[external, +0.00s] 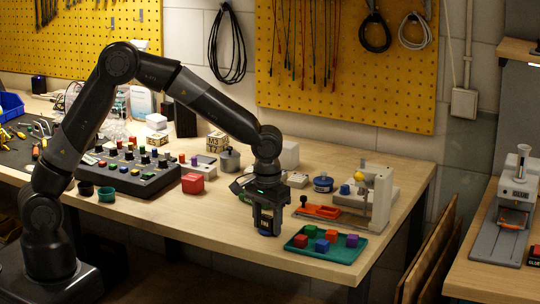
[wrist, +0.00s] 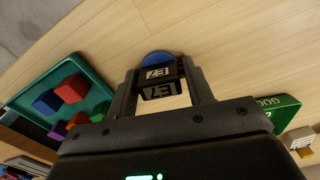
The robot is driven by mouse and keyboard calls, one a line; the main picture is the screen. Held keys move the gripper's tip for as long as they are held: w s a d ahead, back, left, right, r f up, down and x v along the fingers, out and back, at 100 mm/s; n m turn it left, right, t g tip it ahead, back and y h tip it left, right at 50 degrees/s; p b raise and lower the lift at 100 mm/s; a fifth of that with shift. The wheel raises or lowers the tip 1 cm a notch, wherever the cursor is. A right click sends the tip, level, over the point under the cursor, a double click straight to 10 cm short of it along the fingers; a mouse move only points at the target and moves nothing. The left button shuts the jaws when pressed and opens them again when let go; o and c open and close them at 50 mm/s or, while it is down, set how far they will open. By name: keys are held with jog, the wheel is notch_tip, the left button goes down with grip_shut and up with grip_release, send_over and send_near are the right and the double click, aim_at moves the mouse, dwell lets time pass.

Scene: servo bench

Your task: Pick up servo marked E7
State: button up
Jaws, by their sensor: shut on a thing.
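My gripper (external: 267,228) points straight down near the front edge of the bench, left of the teal tray. In the wrist view my gripper (wrist: 160,88) has its fingers on either side of a small black servo (wrist: 159,90), shut on it. The servo has a blue end (wrist: 156,57) and white marks that look like E7 turned upside down. I cannot tell whether the servo touches the bench.
The teal tray (external: 328,257) holds several coloured cubes. A green container (wrist: 284,113) shows at right in the wrist view. Bare wood (external: 220,225) surrounds the gripper.

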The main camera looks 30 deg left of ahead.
jog(key=shift+c, duration=1.4)
jog(key=shift+r, duration=0.1)
